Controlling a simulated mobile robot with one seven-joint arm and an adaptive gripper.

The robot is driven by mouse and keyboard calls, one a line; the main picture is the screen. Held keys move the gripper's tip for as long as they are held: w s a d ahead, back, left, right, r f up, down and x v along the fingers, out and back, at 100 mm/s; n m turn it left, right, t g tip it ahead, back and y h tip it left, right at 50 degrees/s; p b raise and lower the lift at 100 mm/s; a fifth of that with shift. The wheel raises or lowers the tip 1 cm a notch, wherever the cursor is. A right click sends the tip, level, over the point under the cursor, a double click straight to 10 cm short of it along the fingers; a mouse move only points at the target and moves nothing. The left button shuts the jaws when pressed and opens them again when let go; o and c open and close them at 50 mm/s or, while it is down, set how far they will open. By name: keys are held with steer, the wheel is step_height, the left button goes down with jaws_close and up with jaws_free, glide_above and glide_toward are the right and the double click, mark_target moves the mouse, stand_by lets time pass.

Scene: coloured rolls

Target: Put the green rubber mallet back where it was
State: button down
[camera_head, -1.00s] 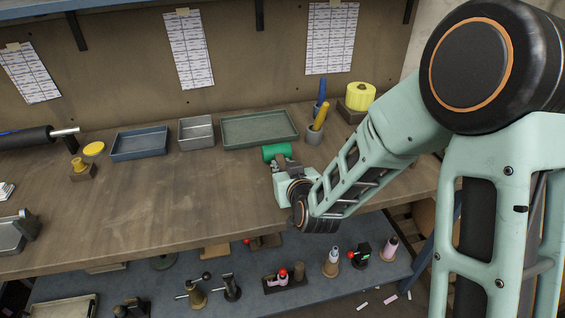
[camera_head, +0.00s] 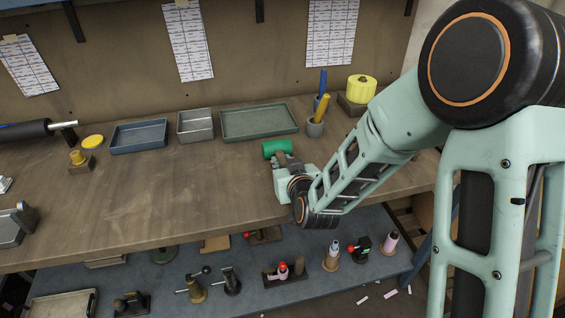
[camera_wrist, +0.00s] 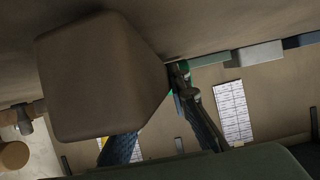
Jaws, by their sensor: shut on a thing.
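The green mallet head (camera_head: 277,148), a short cylinder on its side, is at my gripper (camera_head: 281,161) over the right half of the bench, in front of the long green tray. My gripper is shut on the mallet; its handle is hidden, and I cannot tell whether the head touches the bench. In the wrist view, a large brown block (camera_wrist: 95,75) fills the left middle, close to the camera. A sliver of green (camera_wrist: 167,86) shows beside a dark finger. Most of the mallet is hidden there.
A blue handle (camera_head: 322,82) and a yellow handle (camera_head: 321,106) stand in grey cups (camera_head: 314,128) behind my gripper. A yellow roll (camera_head: 361,88) stands on a brown block to their right. The green tray (camera_head: 260,137) and other trays line the back. The bench's left middle is clear.

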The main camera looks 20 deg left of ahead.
steer(key=shift+f, duration=0.25)
steer(key=c, duration=1.7)
jaws_free()
steer(key=shift+c, duration=0.2)
steer(key=shift+o, duration=0.3)
steer(key=o, duration=0.4)
steer(key=shift+o, duration=0.2)
steer(key=shift+v, duration=3.05)
